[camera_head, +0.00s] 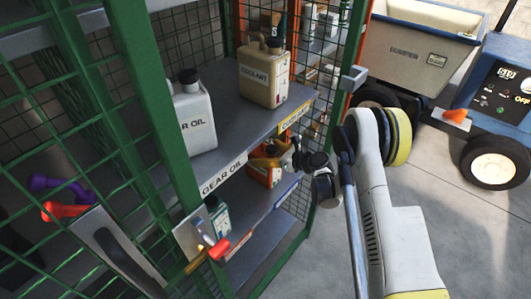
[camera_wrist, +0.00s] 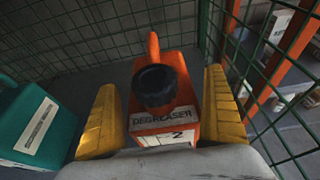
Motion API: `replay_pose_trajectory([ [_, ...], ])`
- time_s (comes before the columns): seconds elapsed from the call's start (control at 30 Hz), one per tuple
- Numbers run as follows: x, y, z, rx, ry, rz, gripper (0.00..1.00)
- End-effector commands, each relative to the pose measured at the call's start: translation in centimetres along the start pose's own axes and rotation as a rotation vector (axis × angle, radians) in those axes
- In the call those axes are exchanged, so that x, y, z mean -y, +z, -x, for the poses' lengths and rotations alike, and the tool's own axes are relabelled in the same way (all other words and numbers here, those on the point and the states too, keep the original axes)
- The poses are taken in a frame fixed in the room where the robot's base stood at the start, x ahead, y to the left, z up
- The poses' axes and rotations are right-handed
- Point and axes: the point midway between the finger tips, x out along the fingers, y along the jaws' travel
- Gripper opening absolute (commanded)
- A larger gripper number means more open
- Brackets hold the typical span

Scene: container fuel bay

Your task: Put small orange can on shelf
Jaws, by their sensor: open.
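The small orange can (camera_head: 262,174), labelled DEGREASER, stands upright on the lower shelf (camera_head: 262,226) inside the green mesh cage. In the wrist view the can (camera_wrist: 172,120) shows its black cap and orange handle, close in front. My gripper (camera_wrist: 160,88) is open, with one yellow finger on each side of the can. A gap shows at the left finger; I cannot tell whether the right finger touches. In the head view my wrist and gripper partly hide the can.
A teal bottle (camera_wrist: 32,122) stands left of the can. Above, the upper shelf (camera_head: 236,137) holds a gear oil jug (camera_head: 195,122) and a coolant can (camera_head: 263,75). Mesh (camera_wrist: 262,75) is close on the right. A cart (camera_head: 420,50) stands outside; the floor before it is clear.

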Motion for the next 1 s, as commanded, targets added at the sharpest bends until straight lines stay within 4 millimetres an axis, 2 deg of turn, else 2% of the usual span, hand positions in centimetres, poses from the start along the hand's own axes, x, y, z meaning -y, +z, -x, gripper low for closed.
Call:
replay_pose_trajectory([
  [0.17,0.1,0.3,1.1,0.0,-0.001,-0.001,0.99],
  [0.47,0.1,0.6,7.8,0.001,-0.003,-0.001,0.99],
  [0.6,0.1,0.1,10.2,0.0,-0.003,-0.001,0.99],
  [0.8,0.0,0.0,11.8,0.0,-0.001,0.0,0.99],
  [1.0,0.0,0.2,12.1,0.0,0.0,0.0,0.99],
])
